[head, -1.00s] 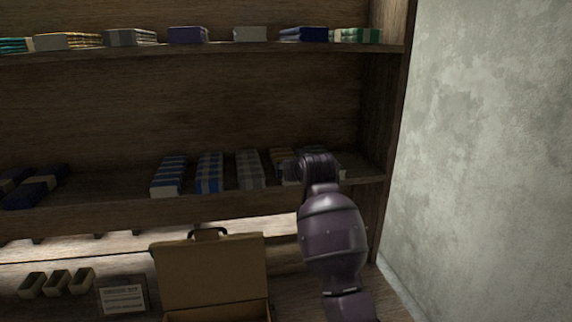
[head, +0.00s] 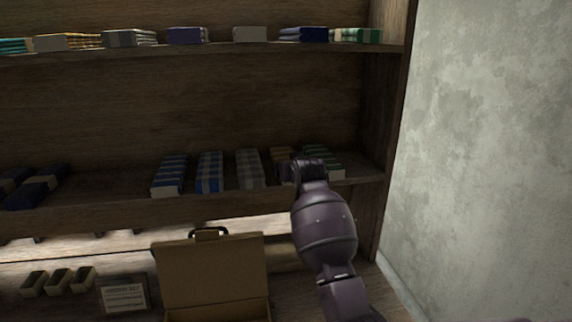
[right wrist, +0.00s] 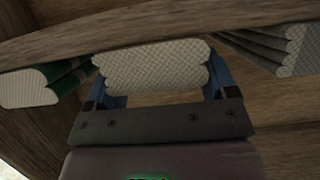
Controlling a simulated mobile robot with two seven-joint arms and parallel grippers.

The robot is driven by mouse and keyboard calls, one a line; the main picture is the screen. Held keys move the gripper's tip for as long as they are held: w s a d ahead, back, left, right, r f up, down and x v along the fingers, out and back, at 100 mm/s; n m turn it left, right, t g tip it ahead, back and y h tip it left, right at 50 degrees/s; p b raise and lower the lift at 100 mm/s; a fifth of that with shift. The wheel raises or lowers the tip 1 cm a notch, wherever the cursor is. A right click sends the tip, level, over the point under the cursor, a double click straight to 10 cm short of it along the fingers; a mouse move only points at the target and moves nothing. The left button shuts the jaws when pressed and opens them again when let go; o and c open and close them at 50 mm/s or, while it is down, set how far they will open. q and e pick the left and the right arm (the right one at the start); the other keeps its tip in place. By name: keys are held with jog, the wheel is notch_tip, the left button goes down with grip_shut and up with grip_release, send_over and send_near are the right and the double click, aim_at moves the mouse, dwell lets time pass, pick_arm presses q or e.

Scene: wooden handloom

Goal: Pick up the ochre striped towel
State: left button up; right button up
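In the right wrist view, the pale folded end of a towel (right wrist: 150,68) faces me. My right gripper (right wrist: 163,84) has its blue fingers spread wide, one at each side of this towel. I cannot tell whether they touch it. The towel still appears to be at the shelf. My left gripper is not in view.
The green striped towel (right wrist: 45,85) and grey striped towel (right wrist: 285,50) flank the gripper closely. The shelf board (head: 110,204) has blue towels further left. An upper shelf (head: 220,49) holds more towels. An open case (head: 212,272) stands below. A plaster wall (head: 490,150) is at right.

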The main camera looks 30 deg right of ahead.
jog(key=shift+c, duration=1.2)
